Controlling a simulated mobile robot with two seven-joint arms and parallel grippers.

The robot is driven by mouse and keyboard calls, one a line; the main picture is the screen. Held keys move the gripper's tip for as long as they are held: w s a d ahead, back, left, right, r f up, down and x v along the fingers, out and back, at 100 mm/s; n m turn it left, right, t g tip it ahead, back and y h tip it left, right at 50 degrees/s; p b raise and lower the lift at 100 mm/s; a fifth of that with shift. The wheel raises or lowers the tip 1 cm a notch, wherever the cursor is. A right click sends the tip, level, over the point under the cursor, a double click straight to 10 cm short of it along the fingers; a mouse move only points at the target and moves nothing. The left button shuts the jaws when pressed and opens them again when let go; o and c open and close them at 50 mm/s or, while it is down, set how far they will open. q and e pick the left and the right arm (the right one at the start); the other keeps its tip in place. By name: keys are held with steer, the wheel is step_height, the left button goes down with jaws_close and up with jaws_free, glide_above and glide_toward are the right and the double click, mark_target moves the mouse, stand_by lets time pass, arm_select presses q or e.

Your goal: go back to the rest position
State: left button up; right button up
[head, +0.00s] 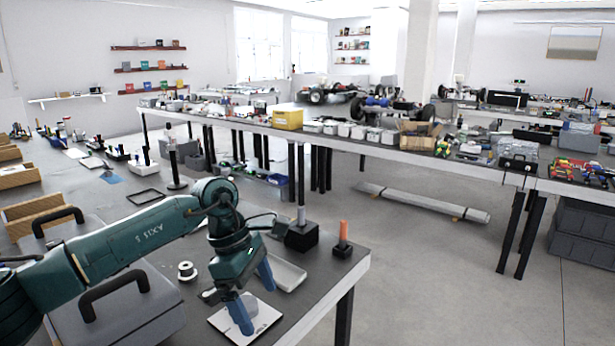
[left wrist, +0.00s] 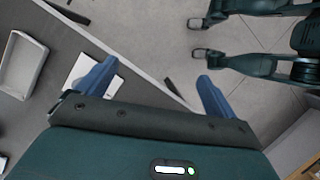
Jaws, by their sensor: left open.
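My left gripper (head: 254,296) is open, with its blue fingers pointing down over the near table's right part. In the head view the fingers overlap a white square plate (head: 222,325). The plate also shows in the left wrist view (left wrist: 82,66), partly behind one finger. Nothing is between the fingers in the left wrist view (left wrist: 155,80). They reach across the table edge there, with floor behind the other finger. My right gripper is not recognisable in either view.
A pale tray (head: 289,277), a white spool (head: 187,270), a black block with a post (head: 302,237) and an orange-topped tool (head: 343,241) stand near the gripper. A grey case (head: 150,310) lies below my left arm. Open floor (head: 420,270) lies right of the table.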

arm_select(q)
steer(key=s+d+n+h+p, duration=0.1)
steer(key=s+d+n+h, duration=0.5)
steer(key=d+h, duration=0.25)
steer(key=s+d+n+h, duration=0.5)
steer(key=d+n+h, duration=0.1)
steer(key=d+h, duration=0.25)
steer(key=w+a+f+n+t+y, duration=0.1)
steer(key=a+f+n+t+y, duration=0.4)
steer(key=n+t, duration=0.7)
steer(key=w+a+f+n+t+y, duration=0.1)
steer(key=a+f+n+t+y, duration=0.35)
steer(key=n, duration=1.25)
steer(key=s+a+f+n+g+y+p, duration=0.1)
steer(key=s+a+f+n+g+y, duration=0.3)
steer(key=s+a+f+n+y, duration=0.3)
steer(key=s+a+f+n, duration=0.5)
steer(key=s+a+f, duration=0.1)
steer(key=f, duration=0.1)
steer(key=shift+s+g+y, duration=0.35)
steer(key=shift+c, duration=0.2)
